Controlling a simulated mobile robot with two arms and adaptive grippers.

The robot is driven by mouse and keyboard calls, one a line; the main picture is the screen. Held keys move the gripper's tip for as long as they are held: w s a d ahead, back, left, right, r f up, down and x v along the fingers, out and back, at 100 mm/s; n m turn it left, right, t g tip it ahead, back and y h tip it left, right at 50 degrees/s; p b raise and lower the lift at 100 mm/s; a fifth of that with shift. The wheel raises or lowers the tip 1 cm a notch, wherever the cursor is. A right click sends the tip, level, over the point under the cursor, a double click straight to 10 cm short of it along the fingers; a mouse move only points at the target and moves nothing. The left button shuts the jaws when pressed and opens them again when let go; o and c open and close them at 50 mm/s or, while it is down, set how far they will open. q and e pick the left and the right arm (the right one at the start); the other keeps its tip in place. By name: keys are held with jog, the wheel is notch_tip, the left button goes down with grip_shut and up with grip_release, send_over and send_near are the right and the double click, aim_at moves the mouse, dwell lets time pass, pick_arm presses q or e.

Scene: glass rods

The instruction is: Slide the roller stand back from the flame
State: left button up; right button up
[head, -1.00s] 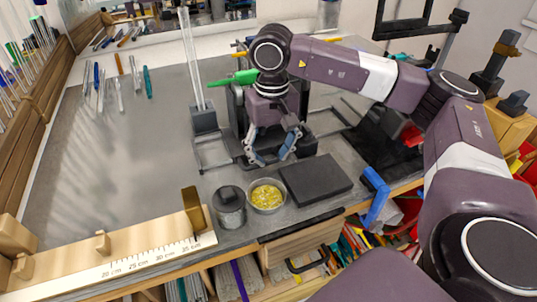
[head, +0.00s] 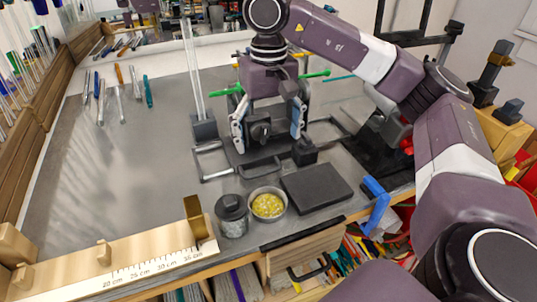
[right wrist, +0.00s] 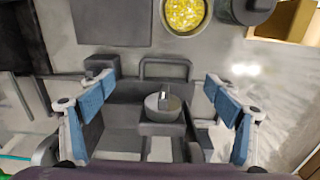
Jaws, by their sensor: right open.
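The roller stand (head: 262,167) is a dark grey frame with a front loop handle and a round knob. It stands on the bench at the centre of the head view and also shows in the right wrist view (right wrist: 132,92). My right gripper (head: 268,142) is above the stand, its two blue-padded fingers spread on either side of the knob (right wrist: 163,105). The right wrist view shows the same open gripper (right wrist: 158,92) with nothing pinched. A flame cannot be made out. My left gripper is not in view.
A bowl of yellow bits (head: 268,204), a lidded grey jar (head: 232,217) and a dark slab (head: 316,188) lie in front of the stand. A wooden ruler rail (head: 150,262) runs along the front left edge.

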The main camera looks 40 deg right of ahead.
jog(key=shift+r, duration=1.85)
